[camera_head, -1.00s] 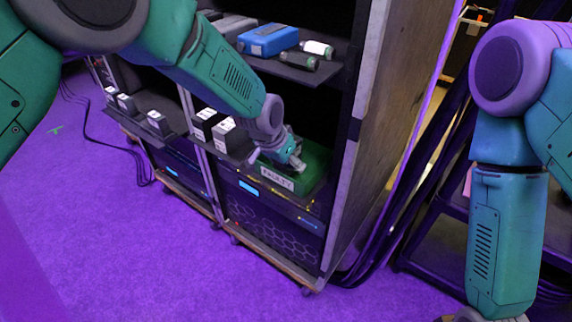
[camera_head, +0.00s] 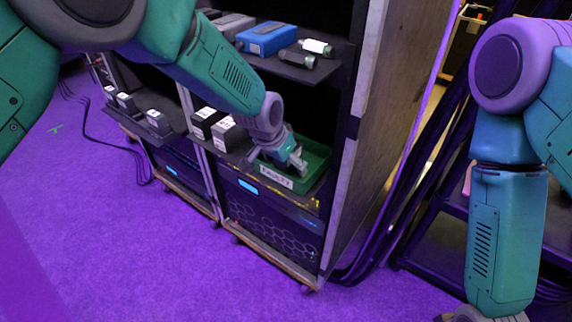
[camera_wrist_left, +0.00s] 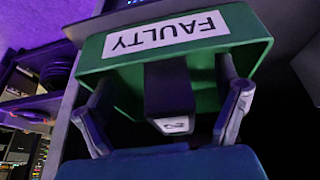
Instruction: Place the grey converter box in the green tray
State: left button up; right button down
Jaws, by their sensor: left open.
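The green tray (camera_head: 318,166), labelled FAULTY, sits on the lower right shelf of the rack. It also fills the upper part of the left wrist view (camera_wrist_left: 255,50). My left gripper (camera_head: 294,164) is at the tray, its fingers reaching over it. In the left wrist view its two fingers (camera_wrist_left: 165,110) are spread apart. The dark grey converter box (camera_wrist_left: 168,88) stands between them, against green tray surfaces, with gaps to both fingers.
Two dark boxes with white labels (camera_head: 226,133) stand left of the tray on the same shelf. The shelf above holds a blue box (camera_head: 267,38) and small cylinders (camera_head: 298,58). The rack's side panel (camera_head: 362,160) rises right of the tray. Purple floor is open in front.

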pick_arm(q)
jog(key=p+v, duration=0.1)
jog(key=v, duration=1.1)
jog(key=s+a+f+n+g+y, duration=0.1)
jog(key=s+a+f+n, duration=0.1)
jog(key=s+a+f, duration=0.6)
jog(key=s+a+f+n, duration=0.1)
jog(key=s+a+f, duration=0.45)
jog(key=f, duration=0.45)
jog(key=s+a+f+n, duration=0.1)
jog(key=s+a, duration=0.3)
jog(key=s, duration=0.3)
jog(key=s+a+f+n+g+y, duration=0.1)
jog(key=s+a+f, duration=0.1)
jog(key=s+a, duration=0.2)
jog(key=s+a+f+n, duration=0.1)
jog(key=s+a+f, duration=0.1)
jog(key=s, duration=0.9)
jog(key=shift+a+f+n+g+y, duration=0.2)
jog(key=shift+a+n+g+y, duration=0.15)
jog(key=shift+a, duration=0.55)
